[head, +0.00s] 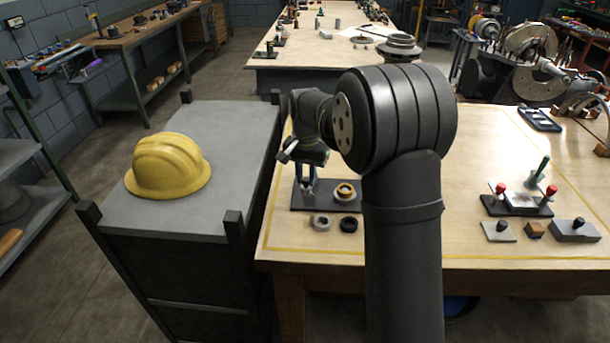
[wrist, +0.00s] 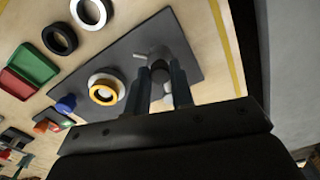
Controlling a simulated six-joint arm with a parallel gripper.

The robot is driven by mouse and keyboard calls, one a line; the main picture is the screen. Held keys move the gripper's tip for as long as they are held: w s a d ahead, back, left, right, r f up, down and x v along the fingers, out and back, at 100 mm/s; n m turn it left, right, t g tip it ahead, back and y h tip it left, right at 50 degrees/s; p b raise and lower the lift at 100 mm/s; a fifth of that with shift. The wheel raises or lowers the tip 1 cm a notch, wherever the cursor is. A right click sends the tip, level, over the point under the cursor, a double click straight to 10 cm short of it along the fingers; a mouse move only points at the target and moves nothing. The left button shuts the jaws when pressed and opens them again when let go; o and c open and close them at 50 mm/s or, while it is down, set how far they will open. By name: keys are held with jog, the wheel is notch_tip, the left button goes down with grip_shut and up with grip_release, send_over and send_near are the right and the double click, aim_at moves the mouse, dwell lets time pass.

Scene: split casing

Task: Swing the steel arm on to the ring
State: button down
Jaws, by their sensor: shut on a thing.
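A dark base plate (head: 322,206) lies on the wooden bench and also shows in the wrist view (wrist: 195,45). A yellow and white ring (head: 345,191) sits on it, right of my gripper in the head view; the wrist view shows this ring (wrist: 103,93) left of my fingers. My gripper (head: 306,187) is low over the plate's left part, shut on a grey steel part between its fingers (wrist: 160,88), apparently the steel arm (wrist: 155,54). Its grey end and a short pin show beyond the fingertips. The fingers hide the rest of it. It is apart from the ring.
A loose grey ring (head: 321,222) and a black ring (head: 349,225) lie in front of the plate. Red-knobbed fixtures (head: 518,199) and small blocks stand at the right. A yellow helmet (head: 169,167) rests on the grey cabinet (head: 115,215) at the left.

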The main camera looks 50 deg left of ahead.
jog(key=w+d+n, duration=0.1)
jog(key=n, duration=0.1)
jog(key=d+n, duration=0.1)
jog(key=n, duration=0.1)
jog(key=shift+w, duration=0.35)
jog(key=shift+w+d+n, duration=0.3)
jog(key=shift+w+n, duration=0.25)
jog(key=shift+n, duration=0.6)
jog(key=shift+w+d+n, duration=0.25)
jog(key=shift+w+n, duration=0.3)
jog(key=shift+n, duration=0.6)
jog(key=c, duration=1.3)
grip_release()
jog(key=shift+o, duration=0.2)
notch_tip(320, 180, up, 18)
jog(key=shift+f, duration=0.25)
